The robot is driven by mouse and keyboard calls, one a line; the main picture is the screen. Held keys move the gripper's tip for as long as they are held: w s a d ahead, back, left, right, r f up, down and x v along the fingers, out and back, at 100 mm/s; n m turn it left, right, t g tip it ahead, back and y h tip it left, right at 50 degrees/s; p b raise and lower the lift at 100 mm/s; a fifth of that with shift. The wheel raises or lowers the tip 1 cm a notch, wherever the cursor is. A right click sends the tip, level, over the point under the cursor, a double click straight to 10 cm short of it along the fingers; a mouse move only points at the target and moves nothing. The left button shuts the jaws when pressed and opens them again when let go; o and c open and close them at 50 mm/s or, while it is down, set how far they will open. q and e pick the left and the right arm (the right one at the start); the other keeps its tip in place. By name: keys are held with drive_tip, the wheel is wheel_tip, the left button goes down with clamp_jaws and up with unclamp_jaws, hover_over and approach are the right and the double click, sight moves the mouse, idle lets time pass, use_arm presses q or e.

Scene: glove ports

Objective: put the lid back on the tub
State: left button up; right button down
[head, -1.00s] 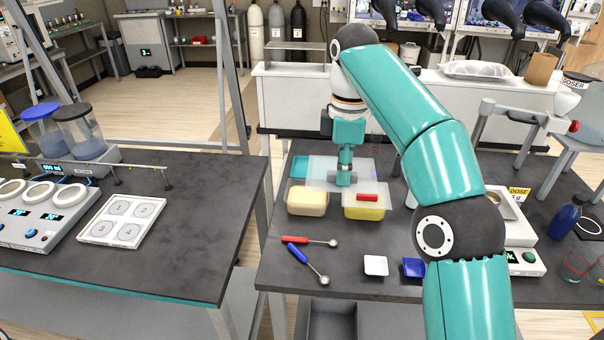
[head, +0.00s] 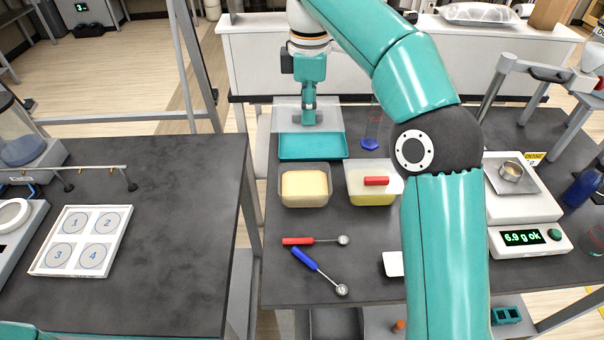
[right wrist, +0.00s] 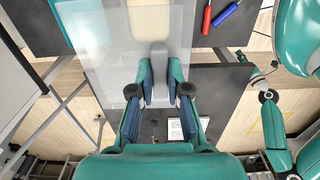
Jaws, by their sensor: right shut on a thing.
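My right gripper (head: 308,117) is shut on the handle of a clear, flat lid (head: 284,113). The lid is over the back part of a teal tray (head: 312,147); I cannot tell the gap between them. The right wrist view shows the fingers (right wrist: 158,75) on the grey handle, with the see-through lid (right wrist: 105,65) around it. An open clear tub (head: 305,201) with a pale yellow block inside stands in front of the tray. A second tub (head: 372,198), with yellow contents, has a clear lid with a red handle (head: 376,181).
A red spoon (head: 312,241) and a blue spoon (head: 318,270) lie in front of the tubs. A white dish (head: 392,264) is partly behind my right arm. A scale (head: 525,238) reads 6.9 g ok. A blue-based clear vessel (head: 370,143) stands right of the tray.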

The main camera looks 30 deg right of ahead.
drive_tip(key=shift+s+a+f+b, duration=0.15)
drive_tip(key=shift+f+b, duration=0.7)
drive_tip(key=shift+f, duration=3.65)
drive_tip(key=shift+w+a+f+b, duration=0.1)
drive_tip(key=shift+f+b, duration=0.75)
drive_tip(key=shift+f, duration=3.65)
drive_tip(key=shift+f, duration=0.45)
drive_tip(key=c, duration=1.1)
unclamp_jaws()
drive_tip(key=shift+c, duration=0.2)
drive_tip(key=shift+r, duration=0.1)
drive_tip(key=shift+r, duration=0.25)
wheel_tip(320, 180, up, 12)
drive_tip(key=p, duration=0.1)
drive_tip(key=shift+p, duration=0.4)
